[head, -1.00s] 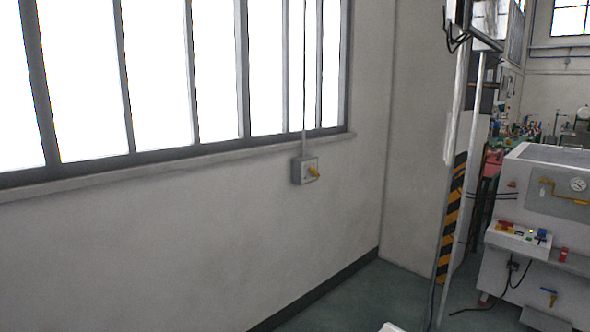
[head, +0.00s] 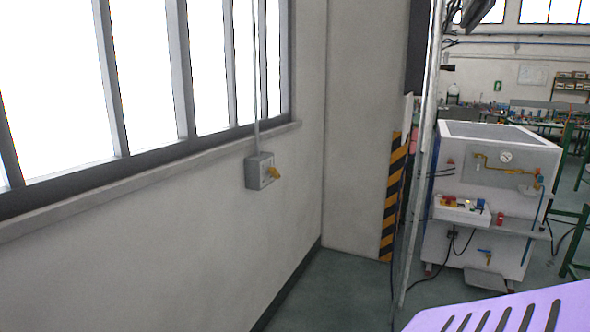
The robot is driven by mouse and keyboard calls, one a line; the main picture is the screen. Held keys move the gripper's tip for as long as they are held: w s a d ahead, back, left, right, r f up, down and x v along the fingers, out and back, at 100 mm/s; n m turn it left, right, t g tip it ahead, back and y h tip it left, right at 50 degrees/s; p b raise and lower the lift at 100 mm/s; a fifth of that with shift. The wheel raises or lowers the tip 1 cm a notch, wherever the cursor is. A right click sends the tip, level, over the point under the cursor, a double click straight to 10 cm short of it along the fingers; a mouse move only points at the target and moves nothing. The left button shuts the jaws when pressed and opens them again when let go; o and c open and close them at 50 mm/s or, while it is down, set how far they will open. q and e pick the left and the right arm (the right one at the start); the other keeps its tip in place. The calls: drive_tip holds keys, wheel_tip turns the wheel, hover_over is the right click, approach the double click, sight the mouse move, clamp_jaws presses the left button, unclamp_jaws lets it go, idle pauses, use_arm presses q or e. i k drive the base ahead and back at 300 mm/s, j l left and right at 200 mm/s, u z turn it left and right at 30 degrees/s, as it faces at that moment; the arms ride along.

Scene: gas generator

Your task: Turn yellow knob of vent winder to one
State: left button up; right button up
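The vent winder is a small grey box (head: 258,171) on the wall just under the window sill, with a thin conduit running up from it. The knob's exact setting is too small to read. Neither of my grippers shows in the head view, and nothing touches the knob.
The floor (head: 345,285) in front of the wall corner is clear. A metal post (head: 421,160) and a black-and-yellow striped edge (head: 394,195) stand right of the corner. A white machine (head: 490,200) stands further right, with a purple slotted panel (head: 515,312) at bottom right.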

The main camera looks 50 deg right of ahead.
sight(272, 171)
drive_tip(key=i+l+z, duration=0.1)
drive_tip(key=i+z, duration=0.2)
drive_tip(key=z, duration=0.15)
drive_tip(key=i+z, duration=0.35)
drive_tip(key=z, duration=0.15)
drive_tip(key=i+j+z, duration=0.15)
drive_tip(key=i+z, duration=0.15)
drive_tip(key=z, duration=0.15)
